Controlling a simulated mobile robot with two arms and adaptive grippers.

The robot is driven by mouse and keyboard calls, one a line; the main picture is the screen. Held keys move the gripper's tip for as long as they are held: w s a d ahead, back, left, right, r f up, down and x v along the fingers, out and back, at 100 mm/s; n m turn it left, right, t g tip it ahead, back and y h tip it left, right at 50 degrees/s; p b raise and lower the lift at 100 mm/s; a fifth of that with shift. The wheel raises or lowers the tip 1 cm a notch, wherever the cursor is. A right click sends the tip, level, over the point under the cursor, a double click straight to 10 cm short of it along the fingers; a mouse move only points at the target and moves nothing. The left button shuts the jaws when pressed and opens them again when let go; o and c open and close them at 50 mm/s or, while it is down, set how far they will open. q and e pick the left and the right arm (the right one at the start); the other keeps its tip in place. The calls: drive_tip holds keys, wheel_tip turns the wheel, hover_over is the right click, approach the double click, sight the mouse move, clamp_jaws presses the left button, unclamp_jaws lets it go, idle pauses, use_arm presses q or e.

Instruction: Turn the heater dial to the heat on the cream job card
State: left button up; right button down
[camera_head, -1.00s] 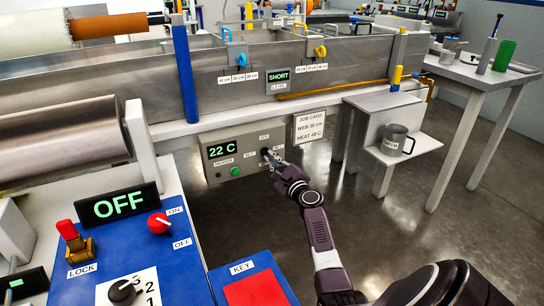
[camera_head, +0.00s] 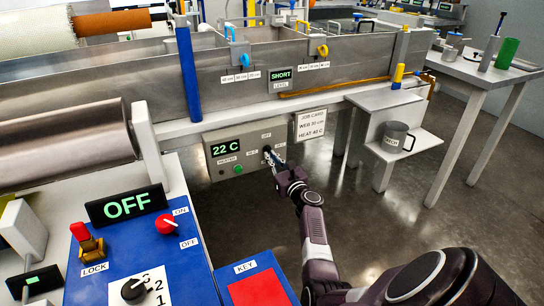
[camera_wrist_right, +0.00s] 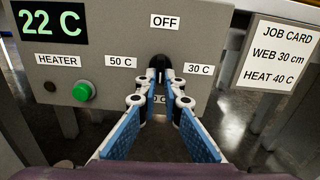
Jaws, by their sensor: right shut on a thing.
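The heater box (camera_head: 219,172) is grey, with a green-on-black readout of 22 C and a green button. The black heater dial (camera_wrist_right: 159,62) sits among labels OFF at top, 50 C at left and 30 C at right; the label below it is mostly covered by my fingers. My right gripper (camera_wrist_right: 159,80) is shut on the dial, and it also shows at the box in the head view (camera_head: 272,156). The dial's pointer cannot be made out. The cream job card (camera_wrist_right: 279,55) reads WEB 30 cm, HEAT 40 C. My left gripper is not in view.
A long metal bath (camera_head: 350,65) stands above the heater box. A blue console (camera_head: 195,262) with an OFF display, red dial and lock switch is at front left. A grey mug (camera_head: 396,137) stands on a low shelf at right. Open floor lies below.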

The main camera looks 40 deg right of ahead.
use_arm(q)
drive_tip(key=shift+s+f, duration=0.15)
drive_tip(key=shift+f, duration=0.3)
use_arm(e)
drive_tip(key=shift+f+m, duration=0.1)
drive_tip(key=shift+m, duration=0.2)
drive_tip(key=c, duration=2.1)
unclamp_jaws()
drive_tip(key=v, duration=1.2)
